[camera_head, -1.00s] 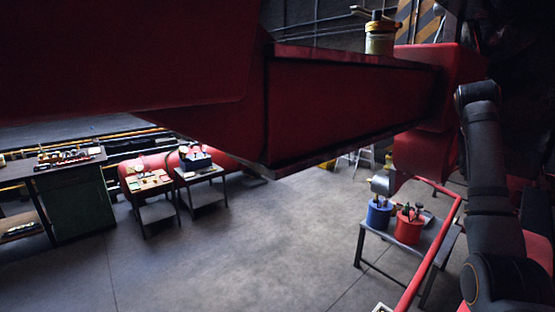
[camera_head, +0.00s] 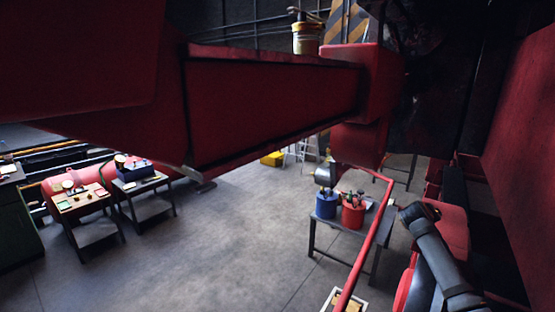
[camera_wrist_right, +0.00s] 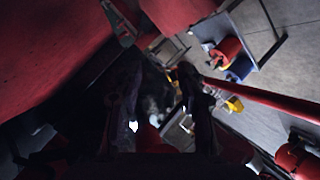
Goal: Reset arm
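My right arm (camera_head: 440,262) comes up from the lower right in the head view, its dark links beside the red machinery. In the right wrist view my right gripper (camera_wrist_right: 157,95) shows as two dark fingers set apart, with no clear object held between them. The picture there is dim, and the dark shape behind the fingers is hard to make out. My left arm and left gripper are not in view.
A big red beam (camera_head: 275,105) crosses overhead. A red rail (camera_head: 368,245) slopes down before a table (camera_head: 350,243) with a blue pot (camera_head: 326,206) and a red pot (camera_head: 353,215). Small tables stand left. A red panel (camera_head: 522,140) rises right. The middle floor is clear.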

